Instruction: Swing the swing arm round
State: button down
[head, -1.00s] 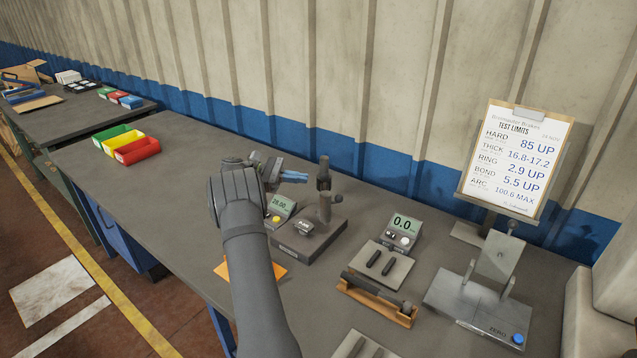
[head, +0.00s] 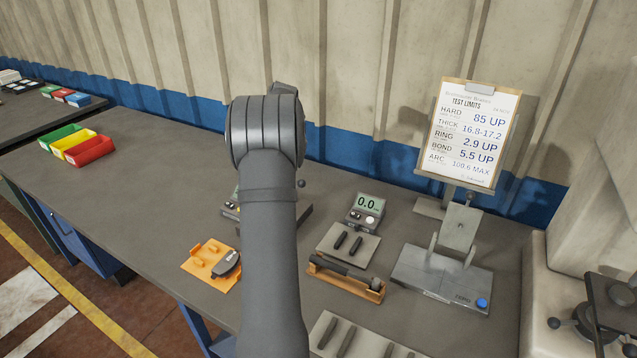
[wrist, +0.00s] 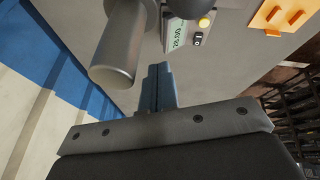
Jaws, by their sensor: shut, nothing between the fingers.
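My gripper (wrist: 158,88) is shut and empty in the wrist view, its two blue-grey fingers together. It points past the end of a thick metal cylinder (wrist: 120,50), which is close by on the left; they look apart. A dark rounded part (wrist: 188,6) shows at the top edge; I cannot tell whether it is the swing arm. A display reading 28.00 (wrist: 178,33) lies beyond the fingertips. In the head view my own arm hides the gripper and most of the post stand; only a small dark knob (head: 301,183) and the base's edge (head: 304,212) show.
An orange fixture (head: 200,262) holding a dark part (head: 228,264) lies left of my arm. Right are a 0.0 meter (head: 366,208), a plate with dark bars (head: 340,246), a wooden holder (head: 345,283) and a metal stand (head: 440,275). Coloured bins (head: 75,147) stand far left.

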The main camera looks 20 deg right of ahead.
jog(key=s+d+r+m+t+y, duration=0.2)
jog(key=d+r+m+t, duration=0.2)
jog(key=d+r, duration=0.45)
jog(key=s+d+f+m+t+y, duration=0.2)
jog(key=s+d+f+m+y, duration=0.2)
jog(key=s+d+m, duration=0.55)
jog(key=s+d+f+m+t+y, duration=0.1)
jog(key=s+d+f+m+y, duration=0.4)
jog(key=s, duration=0.7)
jog(key=w+a+h, duration=0.1)
jog(key=w+a, duration=0.4)
jog(key=a, duration=0.7)
jog(key=shift+w+f+m, duration=0.35)
jog(key=shift+f, duration=0.05)
jog(key=shift+h, duration=0.3)
